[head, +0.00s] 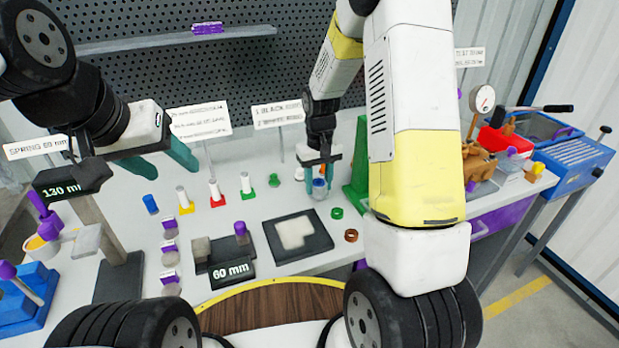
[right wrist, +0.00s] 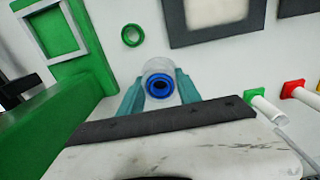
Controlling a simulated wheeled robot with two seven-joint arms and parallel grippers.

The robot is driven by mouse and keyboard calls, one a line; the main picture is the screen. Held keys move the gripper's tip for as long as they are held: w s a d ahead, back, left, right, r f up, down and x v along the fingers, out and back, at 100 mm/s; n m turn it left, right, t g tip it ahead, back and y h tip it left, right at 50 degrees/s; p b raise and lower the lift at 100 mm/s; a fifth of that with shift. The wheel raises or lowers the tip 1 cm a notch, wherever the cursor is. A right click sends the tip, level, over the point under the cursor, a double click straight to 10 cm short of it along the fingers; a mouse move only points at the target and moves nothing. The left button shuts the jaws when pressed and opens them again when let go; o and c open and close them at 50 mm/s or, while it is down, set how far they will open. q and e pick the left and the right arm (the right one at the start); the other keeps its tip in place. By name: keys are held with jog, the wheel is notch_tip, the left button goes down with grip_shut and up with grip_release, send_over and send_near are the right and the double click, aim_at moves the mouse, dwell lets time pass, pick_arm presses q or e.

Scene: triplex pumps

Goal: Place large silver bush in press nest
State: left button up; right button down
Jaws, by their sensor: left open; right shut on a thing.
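My right gripper (head: 320,168) is shut on a silver bush (head: 319,190) with a blue ring in its end, at or just above the white bench. In the right wrist view the bush (right wrist: 160,68) sits between the two teal fingertips (right wrist: 160,92), its blue-ringed end facing the camera. A green press-like frame (head: 357,180) stands just right of it, partly hidden by my arm. In the right wrist view a pale square frame (right wrist: 48,36) shows on the green part; I cannot tell if it is the press nest. My left gripper (head: 160,162) is open and empty over the bench's left side.
A green ring (head: 337,213) and a brown ring (head: 351,236) lie near the bush. A black-framed tray (head: 273,240) lies in front. White pins on coloured bases (head: 216,196) and a blue cylinder (head: 150,204) stand left. A 60 mm block (head: 232,270) is at the front.

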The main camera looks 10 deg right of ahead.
aim_at(318, 193)
jog(key=shift+s+f, duration=0.1)
jog(key=shift+f, duration=1.6)
jog(key=shift+f, duration=0.1)
jog(key=c, duration=0.8)
grip_release()
jog(key=shift+c, duration=0.2)
